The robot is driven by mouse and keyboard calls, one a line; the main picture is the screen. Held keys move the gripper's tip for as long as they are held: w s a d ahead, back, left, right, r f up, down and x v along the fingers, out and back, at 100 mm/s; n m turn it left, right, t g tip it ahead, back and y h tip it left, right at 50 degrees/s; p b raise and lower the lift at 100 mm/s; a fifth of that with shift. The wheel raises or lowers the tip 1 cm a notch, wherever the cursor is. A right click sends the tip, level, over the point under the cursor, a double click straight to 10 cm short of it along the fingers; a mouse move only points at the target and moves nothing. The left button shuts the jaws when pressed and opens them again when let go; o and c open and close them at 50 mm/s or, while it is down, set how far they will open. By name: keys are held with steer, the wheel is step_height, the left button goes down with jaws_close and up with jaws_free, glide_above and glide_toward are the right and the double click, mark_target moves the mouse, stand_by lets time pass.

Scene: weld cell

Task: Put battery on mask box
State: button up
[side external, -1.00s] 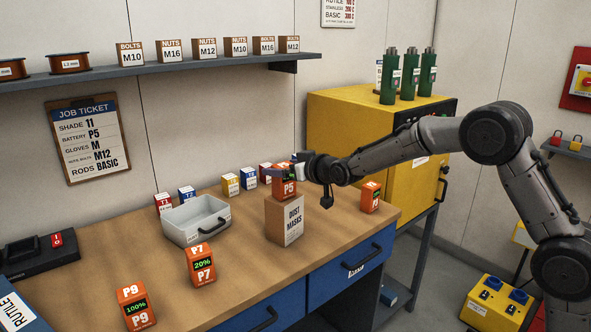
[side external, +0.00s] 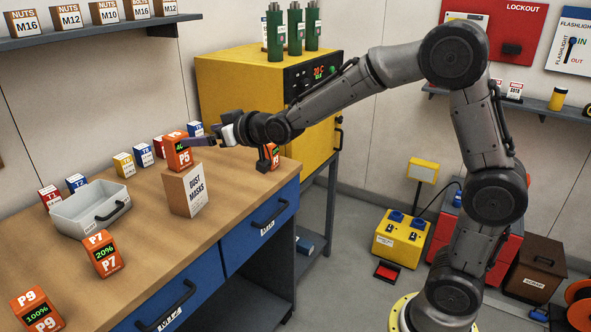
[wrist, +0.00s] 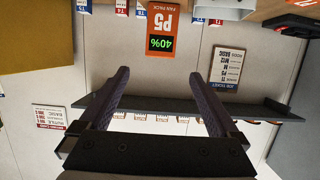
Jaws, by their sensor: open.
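The orange P5 battery (side external: 177,154) stands upright on top of the cardboard dust masks box (side external: 186,190) on the workbench. In the wrist view the P5 battery (wrist: 161,30) appears upside down, with 40% on its display. My gripper (side external: 198,141) is open at the battery's right, level with its upper part. In the wrist view the gripper's two fingers (wrist: 161,72) are spread wide, with the battery just past their tips and clear of both. The job ticket (wrist: 227,68) on the wall is small here.
A grey tray (side external: 90,222) and orange P7 (side external: 102,254) and P9 (side external: 38,310) batteries stand left of the box. Another orange battery (side external: 268,157) is at the bench's right end. Several small cartons line the back. A yellow cabinet (side external: 225,90) stands behind my arm.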

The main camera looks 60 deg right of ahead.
steer(key=s+f+g, duration=0.3)
steer(key=s+g, duration=0.1)
steer(key=s, duration=1.5)
steer(key=s+f+g, duration=0.2)
steer(key=s+g, duration=0.3)
steer(key=s, duration=1.4)
steer(key=shift+s+f, duration=0.2)
steer(key=shift+f, duration=0.2)
steer(key=shift+c, duration=0.2)
